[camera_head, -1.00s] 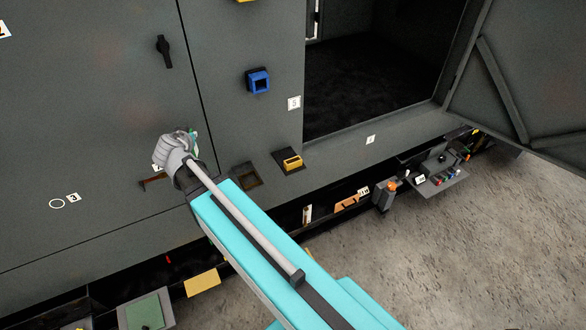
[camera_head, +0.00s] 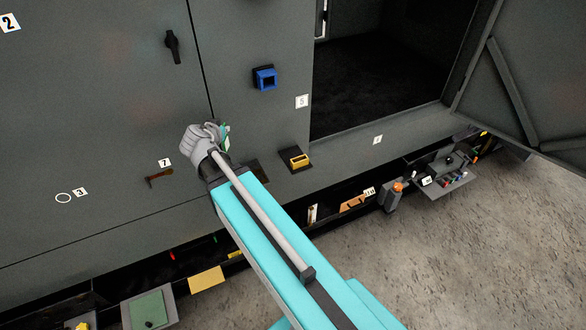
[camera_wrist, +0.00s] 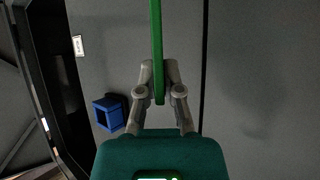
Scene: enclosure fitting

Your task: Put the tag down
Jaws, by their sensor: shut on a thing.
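A narrow green strip (camera_wrist: 157,50), which looks like the tag seen edge-on, stands between the fingers of my gripper (camera_wrist: 159,88) in the wrist view. The fingers are shut on its lower end, and the rest reaches past the picture's top edge. In the head view my gripper (camera_head: 226,138) is mostly hidden behind my grey wrist, with only a little green showing. It is in front of the grey enclosure, left of the blue square holder (camera_head: 265,78) and the yellow holder (camera_head: 298,160). Whether the tag touches the panel cannot be told.
The blue holder also shows in the wrist view (camera_wrist: 108,113). An open compartment (camera_head: 380,75) with a swung-out door (camera_head: 530,80) is at right. A black handle (camera_head: 172,46) sticks out at upper left. Low trays, including one with a green plate (camera_head: 148,308), line the base.

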